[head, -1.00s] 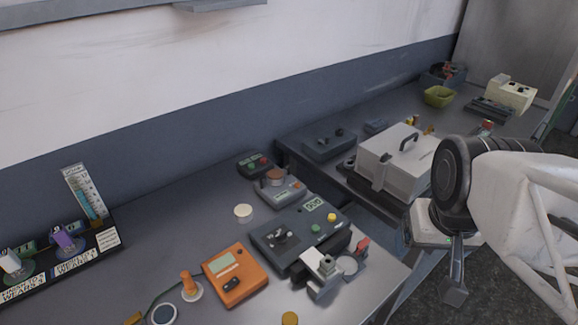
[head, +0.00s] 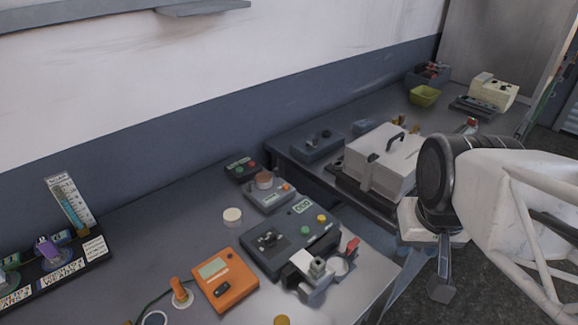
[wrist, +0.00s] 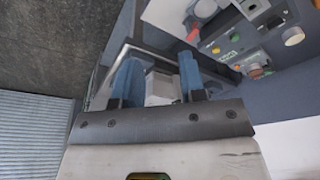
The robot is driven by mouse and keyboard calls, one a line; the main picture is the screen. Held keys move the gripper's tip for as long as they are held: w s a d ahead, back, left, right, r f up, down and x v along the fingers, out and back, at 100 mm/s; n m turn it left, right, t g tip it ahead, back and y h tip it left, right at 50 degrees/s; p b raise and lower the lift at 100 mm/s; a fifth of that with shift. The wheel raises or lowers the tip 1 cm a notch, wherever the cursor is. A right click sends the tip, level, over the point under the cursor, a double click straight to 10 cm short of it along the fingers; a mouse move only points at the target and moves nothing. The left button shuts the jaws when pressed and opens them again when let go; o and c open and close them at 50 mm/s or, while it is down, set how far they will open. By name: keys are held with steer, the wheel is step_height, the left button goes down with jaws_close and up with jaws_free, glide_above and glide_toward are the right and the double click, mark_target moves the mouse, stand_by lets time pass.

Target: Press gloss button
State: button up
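My gripper (wrist: 160,82) shows in the wrist view with its two blue fingers apart and empty. In the head view its dark finger end (head: 442,290) hangs over the floor, right of the near bench and clear of the devices. No label reading "gloss" is legible. The near bench has a dark grey device (head: 262,262) with a green display, a green button (head: 306,231) and a yellow button (head: 321,218). An orange handheld device (head: 228,283) with a grey screen and dark buttons lies to its left. I cannot tell which bears the gloss button.
A silver lidded box (head: 375,165) with a black handle stands on the far bench. A small grey device with a reddish-brown top (head: 268,198) and a green-and-red button box (head: 240,170) sit near the wall.

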jaws_close()
stand_by(1.3)
